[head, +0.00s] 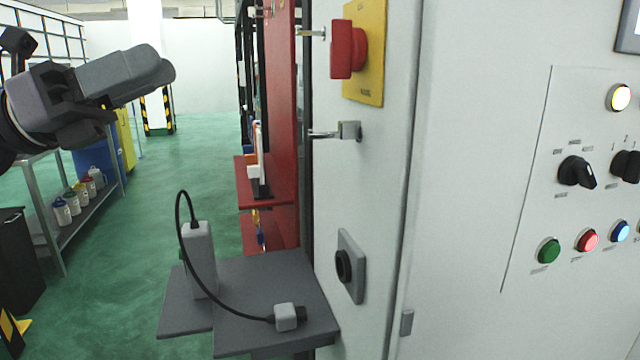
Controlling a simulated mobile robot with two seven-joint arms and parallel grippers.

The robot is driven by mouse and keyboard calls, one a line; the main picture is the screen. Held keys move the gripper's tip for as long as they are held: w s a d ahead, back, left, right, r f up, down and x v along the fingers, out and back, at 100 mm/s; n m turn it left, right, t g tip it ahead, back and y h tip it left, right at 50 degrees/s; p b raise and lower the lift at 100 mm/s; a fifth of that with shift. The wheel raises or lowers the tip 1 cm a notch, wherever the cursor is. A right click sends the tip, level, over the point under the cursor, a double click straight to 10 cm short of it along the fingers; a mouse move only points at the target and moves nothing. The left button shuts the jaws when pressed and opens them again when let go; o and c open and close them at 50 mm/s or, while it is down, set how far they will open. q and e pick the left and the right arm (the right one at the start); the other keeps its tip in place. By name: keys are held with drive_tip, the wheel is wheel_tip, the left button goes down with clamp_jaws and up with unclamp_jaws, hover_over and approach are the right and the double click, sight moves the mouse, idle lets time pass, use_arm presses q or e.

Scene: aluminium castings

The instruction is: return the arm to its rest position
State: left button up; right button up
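My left gripper (135,82) is at the upper left, in the air over the green floor and well apart from the cabinet. Its grey and dark parts point right. I see nothing held in it, but its fingers overlap from this angle and I cannot tell how far apart they are. Part of its arm is cut off by the left edge. My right gripper is not in view.
A grey shelf (255,322) juts from the white cabinet (470,200). On it are an upright grey box (200,262) and a cabled plug (286,316). A socket (345,267) and red emergency button (346,50) stick out.

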use_arm(q)
drive_tip(key=w+a+f+m+t+y, duration=0.2)
drive_tip(key=f+m+t+y, duration=0.4)
drive_tip(key=f+m, duration=0.4)
drive_tip(key=w+a+f+m+t+y, duration=0.1)
drive_tip(key=a+f+m+t+y, duration=0.25)
drive_tip(key=f+m+y, duration=0.7)
drive_tip(key=w+a+f+m+t+y, duration=0.2)
drive_tip(key=f+m+t+y, duration=0.35)
drive_tip(key=m, duration=0.85)
drive_tip(key=s+f+n+g, duration=0.35)
drive_tip(key=s+f, duration=0.25)
drive_tip(key=f, duration=0.4)
drive_tip(key=s+f+n+g, duration=0.3)
drive_tip(key=s+f+g, duration=0.2)
drive_tip(key=f, duration=0.5)
drive_tip(key=s+d+f+n+g+h, duration=0.1)
drive_tip(key=s+f+g, duration=0.35)
drive_tip(key=s, duration=0.45)
drive_tip(key=s+d+f+n+g, duration=0.1)
drive_tip(key=s+f+g, duration=0.35)
drive_tip(key=s, duration=0.45)
drive_tip(key=w+d+f+t+h+p, duration=0.2)
drive_tip(key=w+d+f+t+p, duration=0.1)
drive_tip(key=w+t, duration=0.4)
drive_tip(key=shift+f+t+p, duration=0.35)
drive_tip(key=shift+f+p, duration=0.4)
drive_tip(key=shift+f, duration=0.15)
